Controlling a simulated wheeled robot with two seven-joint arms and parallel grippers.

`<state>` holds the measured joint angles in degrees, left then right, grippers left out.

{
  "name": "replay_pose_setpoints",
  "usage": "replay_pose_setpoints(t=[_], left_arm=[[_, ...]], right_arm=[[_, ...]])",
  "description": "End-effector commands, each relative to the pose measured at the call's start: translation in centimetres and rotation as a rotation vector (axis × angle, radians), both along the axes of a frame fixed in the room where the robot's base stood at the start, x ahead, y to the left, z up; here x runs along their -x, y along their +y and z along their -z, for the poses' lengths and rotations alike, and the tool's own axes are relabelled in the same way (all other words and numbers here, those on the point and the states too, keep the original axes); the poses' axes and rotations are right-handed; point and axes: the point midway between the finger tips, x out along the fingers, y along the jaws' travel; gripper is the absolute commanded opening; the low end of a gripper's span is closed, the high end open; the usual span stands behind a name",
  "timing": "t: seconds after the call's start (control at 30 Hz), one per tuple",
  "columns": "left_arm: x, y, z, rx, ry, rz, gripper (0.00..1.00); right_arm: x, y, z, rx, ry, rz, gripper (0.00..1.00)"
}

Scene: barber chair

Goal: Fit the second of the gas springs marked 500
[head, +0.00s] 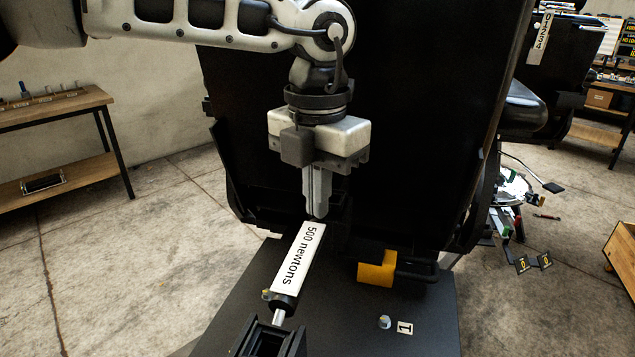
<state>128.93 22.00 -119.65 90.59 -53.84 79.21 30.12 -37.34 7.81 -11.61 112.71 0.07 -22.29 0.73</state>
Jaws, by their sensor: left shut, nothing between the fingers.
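A gas spring (300,258) with a white sleeve marked "500 newtons" lies at a slant at the lower middle of the head view. Its near end, a black collar and a bright rod, runs down to a black bracket (265,338). Its far end is just below the fingertips of my left gripper (317,214), partly hidden by them. My left gripper points down and is shut with nothing between its fingers. Whether the fingertips touch the spring I cannot tell. My right gripper is not in view. A second gas spring is not clearly visible.
The black chair back (400,130) rises behind the gripper. A yellow block (376,268) is on the black base plate (425,310), with a small knob (385,322) and a tag marked 1 (405,328). A wooden bench (55,112) stands left. Loose parts lie on the floor at right.

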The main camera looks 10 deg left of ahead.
Motion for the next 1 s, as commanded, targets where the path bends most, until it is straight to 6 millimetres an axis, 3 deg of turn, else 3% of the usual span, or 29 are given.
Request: replay_pose_setpoints(t=[1.0], left_arm=[[0.1, 0.0, 1.4, -0.002, 0.005, 0.000, 0.00]], right_arm=[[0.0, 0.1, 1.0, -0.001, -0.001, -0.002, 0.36]])
